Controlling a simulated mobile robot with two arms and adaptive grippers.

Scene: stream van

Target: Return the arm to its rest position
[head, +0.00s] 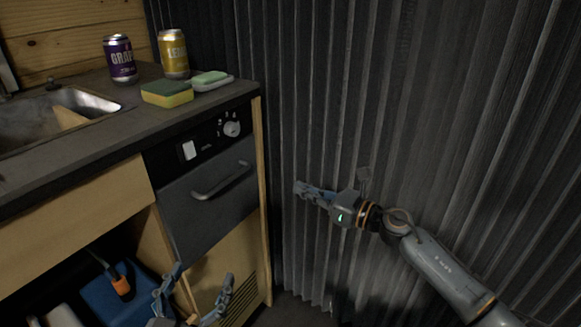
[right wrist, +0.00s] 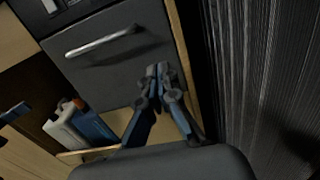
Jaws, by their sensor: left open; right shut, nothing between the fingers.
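My right arm comes in from the lower right in the head view. Its gripper (head: 299,187) is shut and empty, held in front of the grey corrugated wall, right of the cabinet. In the right wrist view the shut fingers (right wrist: 159,72) show in front of the dark oven door (right wrist: 125,60). My left gripper (head: 194,296) is open and empty at the bottom of the head view, in front of the lower cabinet. Most of my left arm is out of view.
The counter (head: 70,140) holds a purple can (head: 121,60), a yellow can (head: 173,55), a yellow-green sponge (head: 167,94), a dish with a green bar (head: 211,80) and a sink (head: 60,115). The oven handle (head: 222,181) sticks out. Curtain-like corrugated wall (head: 400,100) fills the right.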

